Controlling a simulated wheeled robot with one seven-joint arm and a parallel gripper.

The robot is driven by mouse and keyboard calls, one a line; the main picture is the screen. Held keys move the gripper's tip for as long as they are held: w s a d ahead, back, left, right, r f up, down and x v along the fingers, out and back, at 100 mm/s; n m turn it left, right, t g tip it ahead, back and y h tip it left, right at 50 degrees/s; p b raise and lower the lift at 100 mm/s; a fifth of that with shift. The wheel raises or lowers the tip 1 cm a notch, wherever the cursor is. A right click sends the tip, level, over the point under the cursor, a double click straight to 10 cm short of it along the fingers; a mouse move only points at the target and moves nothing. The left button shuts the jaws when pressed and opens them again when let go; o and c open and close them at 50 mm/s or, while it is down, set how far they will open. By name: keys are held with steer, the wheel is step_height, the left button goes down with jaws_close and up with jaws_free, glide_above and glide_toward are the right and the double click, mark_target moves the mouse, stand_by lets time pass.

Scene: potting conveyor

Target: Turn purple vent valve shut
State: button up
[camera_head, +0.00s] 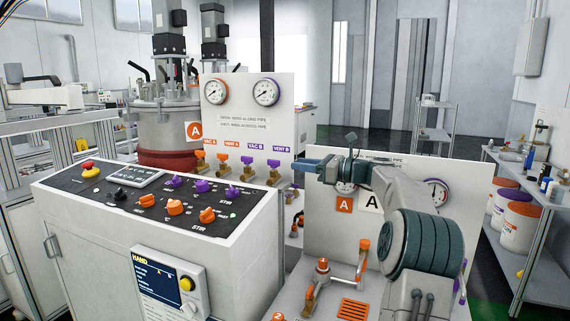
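The purple vent valve (273,172), under the purple "VENT B" label, is the rightmost valve in a row on the white gauge panel (232,118). It has a small purple wing on a brass body. The wing looks roughly level, but it is too small to tell its angle to the pipe. My gripper (298,164) is just right of this valve, pointing left. A gap shows between them in the picture; the depth is unclear. The finger opening is not clear. Panel print says open is wing along pipe, shut is wing across pipe.
The purple "VAC B" valve (247,166) sits close on the left, with orange-handled valves (223,163) beyond. A control console (150,207) with knobs stands in front. A second white panel (322,216) stands behind my arm. White buckets (518,226) are at right.

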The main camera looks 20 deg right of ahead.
steer(key=v, duration=0.4)
steer(key=shift+s+d, duration=0.1)
steer(key=shift+s, duration=0.05)
stand_by(0.4)
